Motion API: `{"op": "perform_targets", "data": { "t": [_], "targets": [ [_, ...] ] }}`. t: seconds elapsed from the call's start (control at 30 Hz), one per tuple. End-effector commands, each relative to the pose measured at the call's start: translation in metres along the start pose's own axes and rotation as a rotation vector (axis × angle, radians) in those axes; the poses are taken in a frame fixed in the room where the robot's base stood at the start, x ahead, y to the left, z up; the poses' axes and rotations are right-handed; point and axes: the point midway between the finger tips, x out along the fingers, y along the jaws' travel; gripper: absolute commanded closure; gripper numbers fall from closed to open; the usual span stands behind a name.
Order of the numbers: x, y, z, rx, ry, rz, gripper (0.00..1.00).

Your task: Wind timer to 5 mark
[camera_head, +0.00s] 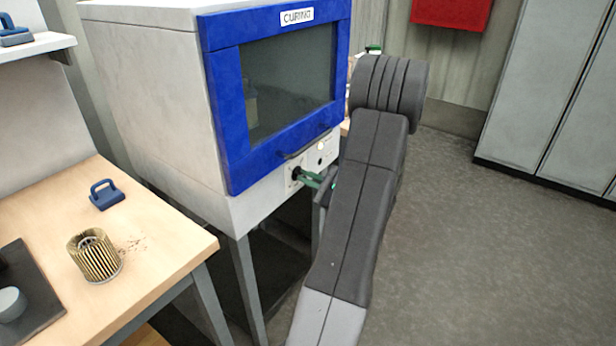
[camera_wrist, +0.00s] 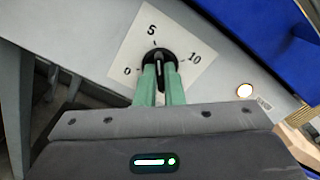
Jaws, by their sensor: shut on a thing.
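The timer is a round black knob (camera_wrist: 159,56) on a white dial plate (camera_wrist: 188,42) marked 0, 5 and 10 in the wrist view. In the head view the timer knob (camera_head: 296,172) sits low on the front of the curing oven (camera_head: 160,110). My gripper (camera_wrist: 160,72) has its two green fingers shut on the knob's grip, one on each side. The grip points up, roughly toward the 5 mark; its exact alignment is hard to tell. The fingers hide the lower part of the knob. My gripper (camera_head: 308,178) also shows at the oven's panel in the head view.
The oven's blue-framed door (camera_head: 224,120) is closed, with a handle above the panel. A lit round lamp (camera_wrist: 244,91) is right of the dial. A workbench (camera_head: 165,255) at left holds a pleated filter cartridge (camera_head: 95,257) and a blue-handled tool (camera_head: 106,195). Floor at right is clear.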

Motion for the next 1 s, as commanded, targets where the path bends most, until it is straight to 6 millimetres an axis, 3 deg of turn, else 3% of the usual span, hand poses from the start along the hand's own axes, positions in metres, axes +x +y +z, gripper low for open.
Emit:
{"op": "perform_targets", "data": {
  "t": [0.47, 0.5, 0.6, 1.0],
  "targets": [
    [-0.0004, 0.0010, -0.0009, 0.014, 0.002, 0.001, 1.00],
    [-0.0004, 0.0010, -0.0009, 0.014, 0.002, 0.001, 0.86],
    [-0.0003, 0.0008, -0.0008, 0.014, 0.001, 0.001, 0.70],
    [-0.0097, -0.0003, -0.0008, 0.012, 0.002, -0.001, 0.70]
  ]
}}
